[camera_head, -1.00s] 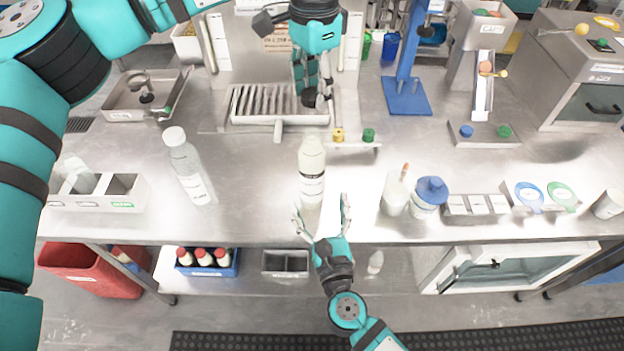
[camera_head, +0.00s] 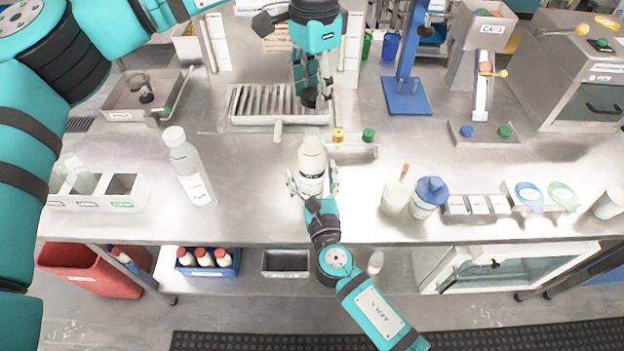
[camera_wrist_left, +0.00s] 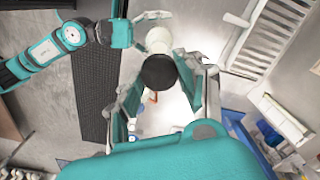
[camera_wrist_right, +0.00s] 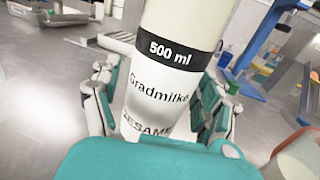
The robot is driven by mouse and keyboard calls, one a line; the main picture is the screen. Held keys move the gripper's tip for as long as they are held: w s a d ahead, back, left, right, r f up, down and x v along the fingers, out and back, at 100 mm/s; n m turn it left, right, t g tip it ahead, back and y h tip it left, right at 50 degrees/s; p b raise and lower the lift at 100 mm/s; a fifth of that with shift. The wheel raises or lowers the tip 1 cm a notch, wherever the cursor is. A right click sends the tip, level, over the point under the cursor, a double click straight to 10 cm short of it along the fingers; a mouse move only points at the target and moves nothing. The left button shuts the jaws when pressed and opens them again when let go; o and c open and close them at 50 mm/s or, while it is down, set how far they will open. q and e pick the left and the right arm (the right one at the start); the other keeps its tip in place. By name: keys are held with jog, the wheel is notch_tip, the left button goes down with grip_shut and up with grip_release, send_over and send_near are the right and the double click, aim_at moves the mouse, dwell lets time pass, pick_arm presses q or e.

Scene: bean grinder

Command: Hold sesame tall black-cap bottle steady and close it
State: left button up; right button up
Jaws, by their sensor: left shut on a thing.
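The sesame bottle (camera_head: 312,160) stands upright near the front middle of the steel table. It is cream with a black "500 ml" band, and its label shows in the right wrist view (camera_wrist_right: 165,85). Its top has no cap on it. My right gripper (camera_head: 313,188) is around the bottle from the front, fingers apart on both sides; gaps show in the right wrist view. My left gripper (camera_head: 312,92) points down behind the bottle, shut on the black cap (camera_wrist_left: 158,72). The cap is apart from the bottle, near the slatted tray.
A clear white-capped bottle (camera_head: 190,170) stands to the left. A slatted tray (camera_head: 240,106) and a small rack (camera_head: 350,150) with yellow and green caps lie behind.

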aim_at(314, 133)
grip_shut()
pick_arm(q)
jog(key=shift+f, duration=2.55)
jog(key=shift+s, duration=0.1)
jog(key=shift+s+f, duration=0.25)
jog(key=shift+f, duration=0.55)
jog(key=shift+f, duration=0.6)
